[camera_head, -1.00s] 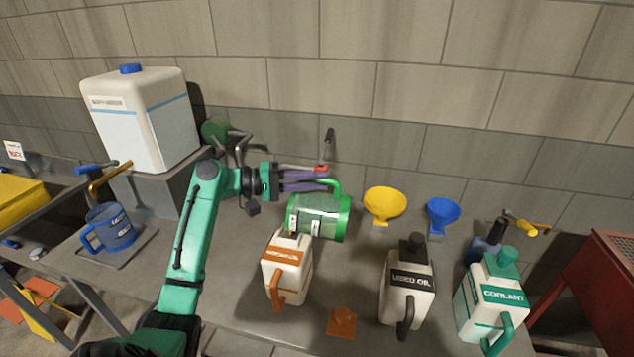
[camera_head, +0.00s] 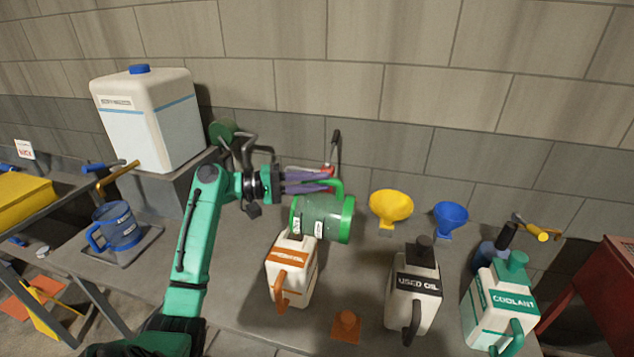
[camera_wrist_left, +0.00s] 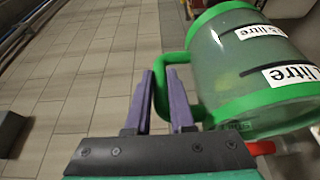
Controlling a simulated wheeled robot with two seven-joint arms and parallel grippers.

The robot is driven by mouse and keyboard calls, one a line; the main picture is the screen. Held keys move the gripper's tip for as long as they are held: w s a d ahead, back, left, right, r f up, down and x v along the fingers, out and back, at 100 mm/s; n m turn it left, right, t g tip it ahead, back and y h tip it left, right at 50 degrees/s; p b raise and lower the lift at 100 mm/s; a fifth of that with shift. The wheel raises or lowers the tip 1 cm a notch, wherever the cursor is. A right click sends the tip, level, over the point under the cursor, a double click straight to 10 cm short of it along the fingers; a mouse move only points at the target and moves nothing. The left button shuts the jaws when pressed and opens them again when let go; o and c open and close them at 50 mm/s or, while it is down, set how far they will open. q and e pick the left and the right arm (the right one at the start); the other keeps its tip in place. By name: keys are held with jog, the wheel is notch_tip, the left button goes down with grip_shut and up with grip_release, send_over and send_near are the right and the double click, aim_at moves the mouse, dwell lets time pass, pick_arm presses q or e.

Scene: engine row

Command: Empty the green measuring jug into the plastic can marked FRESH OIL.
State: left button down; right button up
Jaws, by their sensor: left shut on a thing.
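The green measuring jug (camera_head: 325,218) lies tipped on its side in the air, its left end above the white can with the orange label (camera_head: 290,272). That can's print is too small to read, and its top is partly hidden behind the jug. My left gripper (camera_head: 326,181) is shut on the jug's green handle, above the jug's body. The left wrist view shows the handle between the purple fingers (camera_wrist_left: 160,78) and the jug's clear green wall with litre labels (camera_wrist_left: 225,65). I cannot tell how much liquid is inside. My right gripper is not in view.
The USED OIL can (camera_head: 413,292) and COOLANT can (camera_head: 500,300) stand to the right. A yellow funnel (camera_head: 390,206) and a blue funnel (camera_head: 451,218) are behind them. An orange piece (camera_head: 346,326) lies in front. A blue jug (camera_head: 117,226) and large white tank (camera_head: 150,118) are left.

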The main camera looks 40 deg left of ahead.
pick_arm(q)
jog(key=shift+s+a+r+n+t+h+b, duration=0.2)
jog(key=shift+a+t+h+b, duration=0.15)
jog(key=shift+a+b, duration=0.25)
jog(key=shift+s+a+r+n+t+h+b, duration=0.1)
jog(key=shift+s+a+n+t+h+b, duration=0.15)
jog(key=shift+a+b, duration=0.35)
jog(key=shift+s+a+r+n+t+h+b, duration=0.1)
jog(key=shift+s+a+n+t+h+b, duration=0.15)
jog(key=shift+a+t+b, duration=0.3)
dwell(1.2)
dwell(1.2)
